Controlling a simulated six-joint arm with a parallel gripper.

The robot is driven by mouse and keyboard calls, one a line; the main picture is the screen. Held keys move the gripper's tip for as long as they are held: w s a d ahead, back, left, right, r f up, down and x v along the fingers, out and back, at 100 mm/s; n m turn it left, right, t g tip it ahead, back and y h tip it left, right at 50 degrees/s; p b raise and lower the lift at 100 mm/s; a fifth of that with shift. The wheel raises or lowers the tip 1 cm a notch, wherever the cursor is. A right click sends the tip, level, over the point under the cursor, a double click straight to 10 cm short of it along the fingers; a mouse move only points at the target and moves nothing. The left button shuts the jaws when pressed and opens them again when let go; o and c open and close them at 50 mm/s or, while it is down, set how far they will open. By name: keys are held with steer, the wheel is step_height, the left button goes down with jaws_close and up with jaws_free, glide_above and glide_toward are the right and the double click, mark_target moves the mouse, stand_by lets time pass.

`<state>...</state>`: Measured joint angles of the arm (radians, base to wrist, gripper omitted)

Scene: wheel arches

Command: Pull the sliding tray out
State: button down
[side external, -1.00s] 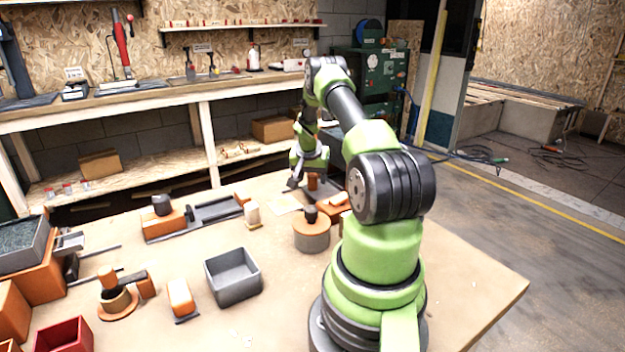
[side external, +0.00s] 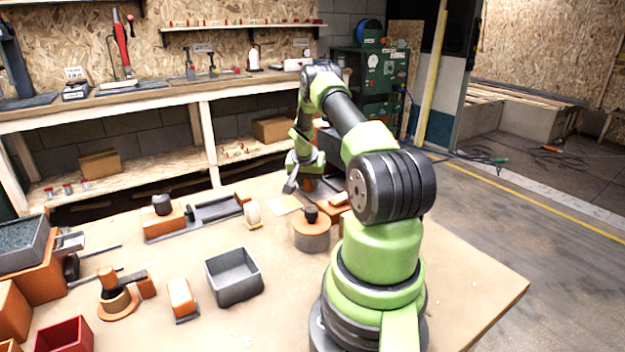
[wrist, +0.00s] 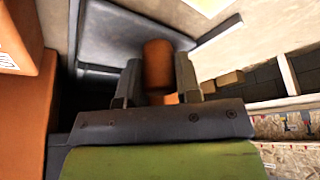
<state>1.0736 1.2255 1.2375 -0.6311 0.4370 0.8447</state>
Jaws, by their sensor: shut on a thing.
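The sliding tray shows in the wrist view as a dark grey panel (wrist: 108,32) with a raised rim. An orange cylindrical handle (wrist: 158,62) stands up from it. My gripper (wrist: 158,80) has one finger on each side of this handle and is shut on it. In the side external view my gripper (side external: 290,187) is low at the far edge of the table. The arm's end hides most of the tray and the handle there.
A round orange-topped grey block with a black knob (side external: 311,232) stands close in front of my gripper. An open grey bin (side external: 234,290) is nearer, to the left. A slotted rail (side external: 215,210) lies to the left. Bare tabletop separates these.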

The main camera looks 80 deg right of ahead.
steer(key=w+a, duration=0.8)
steer(key=shift+w+a, duration=0.3)
steer(key=shift+w, duration=0.05)
steer(key=c, duration=0.8)
jaws_free()
steer(key=shift+s, duration=0.1)
steer(key=v, duration=1)
